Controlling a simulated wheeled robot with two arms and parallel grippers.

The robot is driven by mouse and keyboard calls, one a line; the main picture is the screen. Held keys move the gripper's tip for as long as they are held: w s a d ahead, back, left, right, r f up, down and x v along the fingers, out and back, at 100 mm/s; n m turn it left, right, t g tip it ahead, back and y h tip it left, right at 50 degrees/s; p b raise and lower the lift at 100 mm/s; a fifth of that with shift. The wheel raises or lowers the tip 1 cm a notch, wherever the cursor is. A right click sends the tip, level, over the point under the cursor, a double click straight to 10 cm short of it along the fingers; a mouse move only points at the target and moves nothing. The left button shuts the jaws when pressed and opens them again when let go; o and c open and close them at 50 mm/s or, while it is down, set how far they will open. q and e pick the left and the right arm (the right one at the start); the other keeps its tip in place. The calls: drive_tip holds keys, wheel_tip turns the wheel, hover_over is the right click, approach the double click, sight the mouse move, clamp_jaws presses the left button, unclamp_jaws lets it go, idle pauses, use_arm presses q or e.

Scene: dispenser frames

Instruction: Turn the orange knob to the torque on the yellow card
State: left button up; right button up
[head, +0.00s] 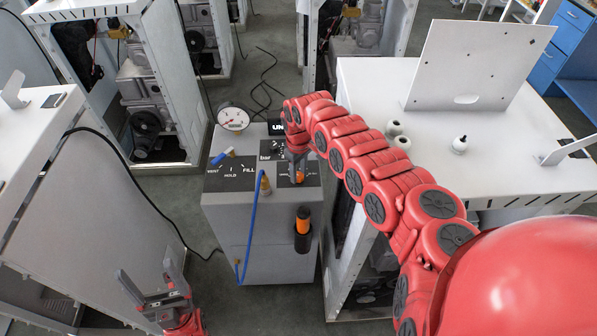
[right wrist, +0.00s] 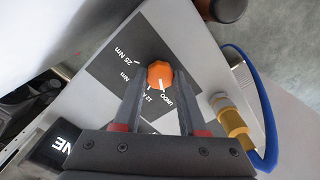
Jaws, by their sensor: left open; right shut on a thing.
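The orange knob (right wrist: 159,74) sits on a dark dial plate (right wrist: 128,60) with white labels; "25 Nm", "UNDO" and a partly hidden "12" can be read. A pale mark on the knob seems to face the UNDO side. My right gripper (right wrist: 160,82) has one finger on each side of the knob and is shut on it. In the head view my right gripper (head: 298,164) reaches down onto the grey cabinet top, and only a bit of the knob (head: 299,177) shows. My left gripper (head: 148,276) is open and empty at lower left. I cannot make out a yellow card.
A white table (head: 380,80) stands right; another bench stands left.

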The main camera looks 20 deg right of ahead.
clamp_jaws()
drive_tip(key=m+p, duration=0.1)
drive_tip(key=m, duration=0.2)
drive_tip(key=shift+r+m+p, duration=0.15)
drive_tip(key=shift+m+p, duration=0.25)
drive_tip(key=m+p, duration=0.2)
drive_tip(key=m, duration=0.3)
drive_tip(key=m+p, duration=0.1)
drive_tip(key=m, duration=0.2)
drive_tip(key=shift+m+p, duration=0.3)
drive_tip(key=shift+m, duration=1.6)
